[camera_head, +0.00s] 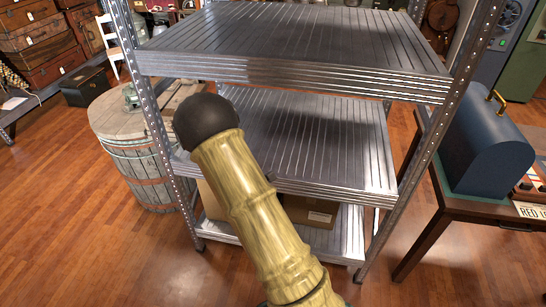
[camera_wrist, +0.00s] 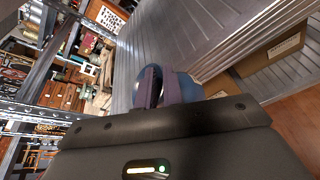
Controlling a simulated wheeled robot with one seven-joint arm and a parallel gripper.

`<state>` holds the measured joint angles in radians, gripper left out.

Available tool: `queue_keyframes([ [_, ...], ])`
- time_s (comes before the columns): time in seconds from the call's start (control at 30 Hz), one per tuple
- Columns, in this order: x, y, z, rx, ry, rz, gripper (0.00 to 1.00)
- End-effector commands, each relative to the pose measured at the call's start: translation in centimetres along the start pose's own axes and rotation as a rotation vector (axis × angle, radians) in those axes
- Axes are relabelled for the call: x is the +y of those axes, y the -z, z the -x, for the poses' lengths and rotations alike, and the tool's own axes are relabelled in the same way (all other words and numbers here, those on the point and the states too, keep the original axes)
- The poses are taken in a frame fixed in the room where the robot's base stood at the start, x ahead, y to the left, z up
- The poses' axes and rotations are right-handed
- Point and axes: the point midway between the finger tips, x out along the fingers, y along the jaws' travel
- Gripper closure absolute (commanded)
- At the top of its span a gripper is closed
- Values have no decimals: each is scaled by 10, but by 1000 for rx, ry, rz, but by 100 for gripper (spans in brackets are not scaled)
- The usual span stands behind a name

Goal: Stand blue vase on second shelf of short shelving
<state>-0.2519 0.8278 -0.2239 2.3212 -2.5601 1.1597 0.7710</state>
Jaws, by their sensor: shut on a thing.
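The short metal shelving shows in the head view with a top shelf (camera_head: 290,38), a middle shelf (camera_head: 310,140) and a bottom shelf (camera_head: 345,240). The blue vase (camera_wrist: 187,86) shows in the wrist view, partly hidden behind my gripper. My gripper (camera_wrist: 163,88) is shut on the vase, its purple fingers by the blue body. The vase is close to a ridged metal shelf surface (camera_wrist: 175,35); I cannot tell whether it touches it. In the head view my arm's dark rounded wrist covers the middle shelf's left front, and the gripper and vase are hidden.
Cardboard boxes (camera_head: 308,212) sit on the bottom shelf. The visible part of the middle shelf is bare, with the top shelf above it. Perforated posts (camera_head: 440,150) stand at the corners. A wooden barrel (camera_head: 135,150) is at left, a table with a blue domed case (camera_head: 485,140) at right.

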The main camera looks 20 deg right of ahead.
Motion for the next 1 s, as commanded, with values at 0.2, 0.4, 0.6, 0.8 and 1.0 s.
queue_keyframes([
  [0.2, 14, 65, 35, 119, -148, 48, 100],
  [0.4, 18, 74, 42, 136, -177, 51, 100],
  [0.6, 18, 73, 41, 136, -176, 51, 100],
  [0.8, 20, 76, 42, 140, -180, 53, 100],
  [1.0, 36, 93, 58, 167, -219, 69, 100],
])
